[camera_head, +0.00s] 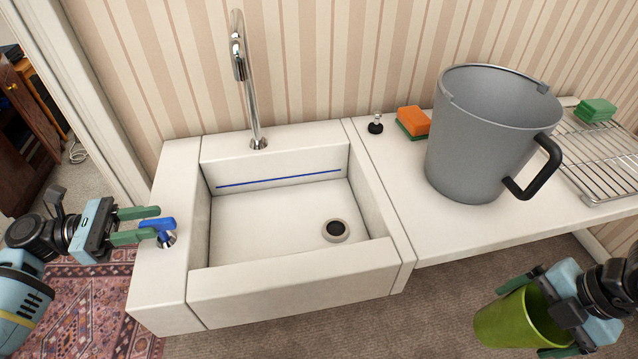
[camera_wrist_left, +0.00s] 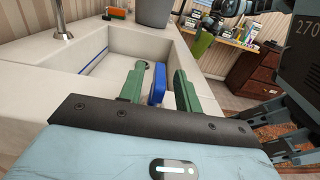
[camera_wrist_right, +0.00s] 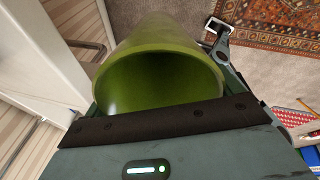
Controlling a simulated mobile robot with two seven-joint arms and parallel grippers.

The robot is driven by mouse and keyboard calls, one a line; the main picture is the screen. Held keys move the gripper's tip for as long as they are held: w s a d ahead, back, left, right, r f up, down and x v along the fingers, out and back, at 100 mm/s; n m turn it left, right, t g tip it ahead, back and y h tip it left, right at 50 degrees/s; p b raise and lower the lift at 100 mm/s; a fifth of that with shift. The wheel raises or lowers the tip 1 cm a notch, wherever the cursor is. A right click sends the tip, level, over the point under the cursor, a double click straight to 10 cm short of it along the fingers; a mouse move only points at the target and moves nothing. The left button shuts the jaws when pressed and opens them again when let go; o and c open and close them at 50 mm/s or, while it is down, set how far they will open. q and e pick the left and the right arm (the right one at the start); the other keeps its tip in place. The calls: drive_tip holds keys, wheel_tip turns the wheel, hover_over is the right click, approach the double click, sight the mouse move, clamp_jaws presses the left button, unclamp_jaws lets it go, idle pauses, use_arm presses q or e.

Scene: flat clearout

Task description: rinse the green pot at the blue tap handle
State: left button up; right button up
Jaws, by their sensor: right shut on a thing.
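The green pot (camera_head: 512,318) is held by my right gripper (camera_head: 530,290) in front of the counter, low at the right of the head view. Its open mouth fills the middle of the right wrist view (camera_wrist_right: 158,85). The blue tap handle (camera_head: 157,224) sits on the left rim of the sink. My left gripper (camera_head: 150,224) is open at the handle; in the left wrist view the handle (camera_wrist_left: 158,84) stands between the two green fingers (camera_wrist_left: 160,85), with gaps visible. The chrome tap (camera_head: 248,80) rises behind the sink. No water shows.
The white sink basin (camera_head: 270,225) is empty, with a drain (camera_head: 335,230) and a blue line on its back wall. A large grey jug (camera_head: 475,140), an orange sponge (camera_head: 412,120), a black stopper (camera_head: 375,125) and a wire rack (camera_head: 605,160) with a green sponge (camera_head: 596,110) stand on the counter.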

use_arm(q)
drive_tip(key=b+v, duration=0.1)
drive_tip(key=v, duration=0.6)
drive_tip(key=shift+a, duration=0.4)
use_arm(e)
drive_tip(key=shift+s+f, duration=0.15)
drive_tip(key=shift+f, duration=0.8)
use_arm(q)
drive_tip(key=shift+s, duration=0.1)
